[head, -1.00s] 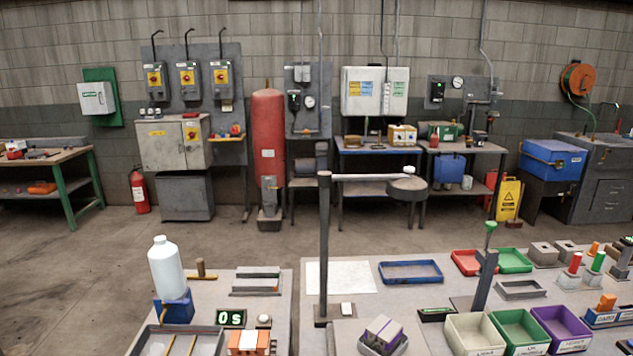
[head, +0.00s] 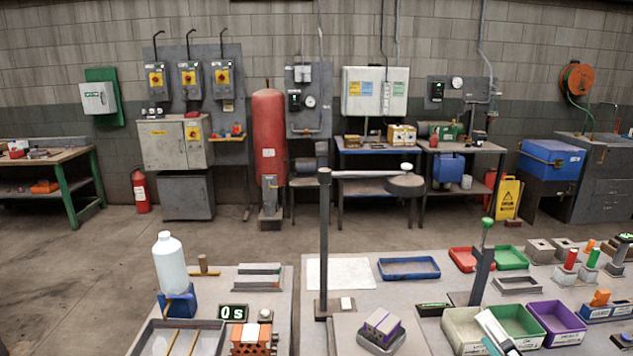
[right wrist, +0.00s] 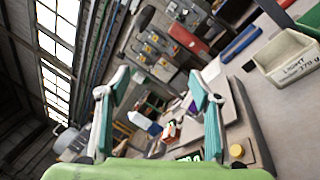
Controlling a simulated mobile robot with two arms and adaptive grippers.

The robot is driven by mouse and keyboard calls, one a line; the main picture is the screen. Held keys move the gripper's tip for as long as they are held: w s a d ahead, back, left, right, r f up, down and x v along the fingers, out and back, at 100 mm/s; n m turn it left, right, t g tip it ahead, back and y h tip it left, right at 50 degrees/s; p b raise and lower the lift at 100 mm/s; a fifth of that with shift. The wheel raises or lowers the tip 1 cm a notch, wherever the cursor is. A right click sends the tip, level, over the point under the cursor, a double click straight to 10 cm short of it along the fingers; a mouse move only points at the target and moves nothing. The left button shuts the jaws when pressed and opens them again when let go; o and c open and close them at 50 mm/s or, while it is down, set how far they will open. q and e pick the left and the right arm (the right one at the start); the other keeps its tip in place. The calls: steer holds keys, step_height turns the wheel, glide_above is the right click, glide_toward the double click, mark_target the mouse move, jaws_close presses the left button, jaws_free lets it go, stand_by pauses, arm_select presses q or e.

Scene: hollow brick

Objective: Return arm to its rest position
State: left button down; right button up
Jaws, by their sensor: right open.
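My right gripper (head: 497,332) shows in the head view at the lower right, pale with a teal edge, in front of the white and green bins. In the right wrist view my right gripper (right wrist: 160,80) has its two teal fingers spread wide, with nothing between them. That view is tilted, with the room behind the fingers. The orange hollow brick (head: 250,340) sits at the front of the left table, apart from the gripper. My left gripper is in neither view now.
The white bin (head: 461,332), green bin (head: 516,320) and purple bin (head: 556,322) stand at the right table's front. A dark post (head: 324,245) with a horizontal arm rises from that table. Open floor lies behind the tables.

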steer(key=s+d+f+m+g+h, duration=0.25)
steer(key=f+m+h, duration=0.25)
steer(key=f+m, duration=0.35)
steer(key=s+d+f+m+g+h, duration=0.2)
steer(key=d+f+m+g+h, duration=0.25)
steer(key=f+m, duration=0.4)
steer(key=s+a+f+m+g+y, duration=0.5)
steer(key=s+a+f+m+g, duration=0.35)
steer(key=s+a+f, duration=0.65)
steer(key=s+f+g, duration=0.1)
steer(key=s+f, duration=0.1)
steer(key=f, duration=1.1)
steer(key=s+f+g, duration=0.1)
steer(key=s+f, duration=0.1)
steer(key=f, duration=1.1)
steer(key=s+d+f+n+g, duration=0.1)
steer(key=s+d+f, duration=0.2)
steer(key=s+f, duration=1.1)
steer(key=shift+s+f, duration=0.15)
steer(key=shift+s, duration=1.05)
